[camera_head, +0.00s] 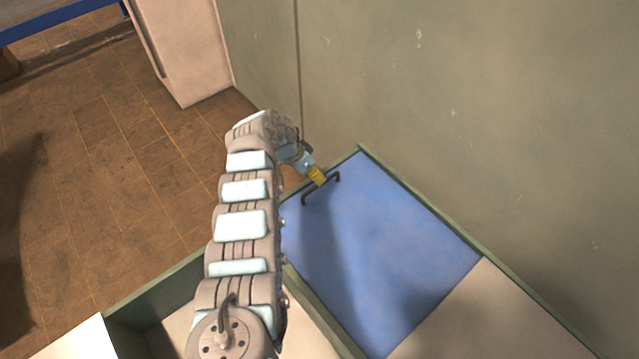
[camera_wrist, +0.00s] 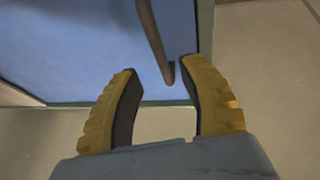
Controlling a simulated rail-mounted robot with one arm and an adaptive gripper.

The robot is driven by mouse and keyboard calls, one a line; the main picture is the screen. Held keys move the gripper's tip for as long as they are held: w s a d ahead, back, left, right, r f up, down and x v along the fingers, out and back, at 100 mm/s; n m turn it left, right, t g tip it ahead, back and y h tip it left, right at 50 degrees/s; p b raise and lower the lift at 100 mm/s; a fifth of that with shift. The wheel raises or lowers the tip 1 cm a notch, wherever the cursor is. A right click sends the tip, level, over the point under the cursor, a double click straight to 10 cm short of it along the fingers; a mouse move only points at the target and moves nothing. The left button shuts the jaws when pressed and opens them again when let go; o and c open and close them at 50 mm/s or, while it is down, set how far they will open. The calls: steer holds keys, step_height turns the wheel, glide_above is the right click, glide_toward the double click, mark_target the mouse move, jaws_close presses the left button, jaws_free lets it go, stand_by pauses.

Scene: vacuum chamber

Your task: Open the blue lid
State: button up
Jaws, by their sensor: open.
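The blue lid (camera_head: 375,245) lies flat and shut inside a green-rimmed box in the head view. It also fills the upper left of the wrist view (camera_wrist: 80,50). A dark bar handle (camera_head: 306,196) stands on the lid near its far left edge. My gripper (camera_head: 318,177) is at the handle, its yellow fingers partly covering the bar. In the wrist view the gripper (camera_wrist: 158,72) is open, with one finger on each side of the handle (camera_wrist: 151,38). The bar's end is close to the right fingertip; I cannot tell if they touch.
A green wall (camera_head: 440,90) rises close behind the lid. A pale panel (camera_head: 490,315) adjoins the lid at the lower right. The green box rim (camera_head: 165,285) runs along the left. A pale cabinet (camera_head: 183,50) stands at the back left, with open tiled floor (camera_head: 100,150) before it.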

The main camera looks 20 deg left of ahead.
steer(key=shift+b+x, duration=1.6)
steer(key=shift+x, duration=0.75)
steer(key=shift+r, duration=0.1)
steer(key=shift+c, duration=0.2)
jaws_close()
